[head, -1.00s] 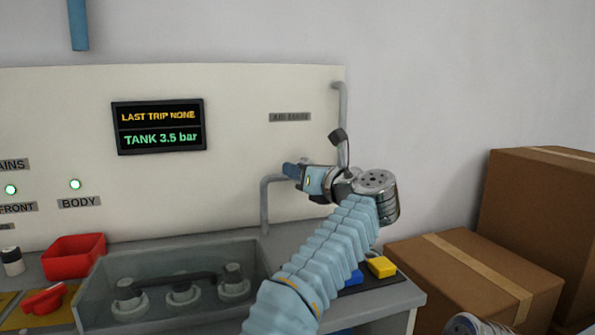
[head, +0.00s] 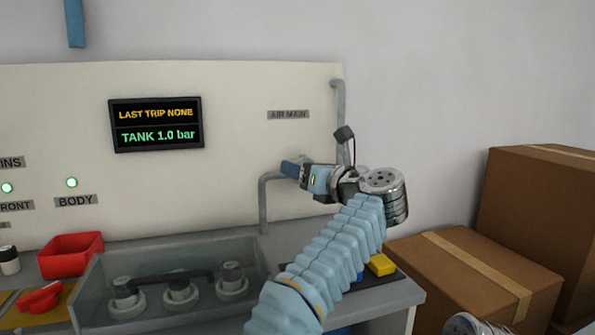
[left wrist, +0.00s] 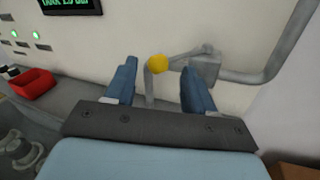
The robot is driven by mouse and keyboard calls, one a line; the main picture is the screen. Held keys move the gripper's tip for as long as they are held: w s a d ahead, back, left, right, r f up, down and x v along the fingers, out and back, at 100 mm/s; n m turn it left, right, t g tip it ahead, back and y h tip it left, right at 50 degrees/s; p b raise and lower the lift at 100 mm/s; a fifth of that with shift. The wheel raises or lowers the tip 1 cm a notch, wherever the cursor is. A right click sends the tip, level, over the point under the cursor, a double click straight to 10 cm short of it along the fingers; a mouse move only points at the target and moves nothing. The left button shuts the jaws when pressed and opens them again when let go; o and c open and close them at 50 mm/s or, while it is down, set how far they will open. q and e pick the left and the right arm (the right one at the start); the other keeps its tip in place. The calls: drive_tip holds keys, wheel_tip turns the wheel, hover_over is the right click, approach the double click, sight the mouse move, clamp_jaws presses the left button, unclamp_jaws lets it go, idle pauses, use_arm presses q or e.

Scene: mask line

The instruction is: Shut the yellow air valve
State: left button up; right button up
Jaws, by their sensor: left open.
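The yellow part of the air valve is a round yellow knob (left wrist: 157,63) in the left wrist view. A grey bar beside it runs to a grey valve block (left wrist: 206,69) on the pipe. My left gripper (left wrist: 158,84) is open, with one blue finger on each side of the knob in the picture. I cannot tell whether either finger touches it. In the head view my left gripper (head: 294,169) is at the panel below the AIR MAIN label (head: 288,115) and hides the valve.
The display (head: 156,124) reads LAST TRIP NONE and TANK 1.0 bar. Grey pipes (head: 264,205) run along the panel. A clear cover (head: 100,290), a red bin (head: 70,256) and a yellow block (head: 382,265) are on the bench. Cardboard boxes (head: 470,285) stand at right.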

use_arm(q)
drive_tip(key=b+v, duration=0.1)
drive_tip(key=v, duration=1.1)
drive_tip(key=shift+b, duration=0.4)
drive_tip(key=shift+c, duration=0.3)
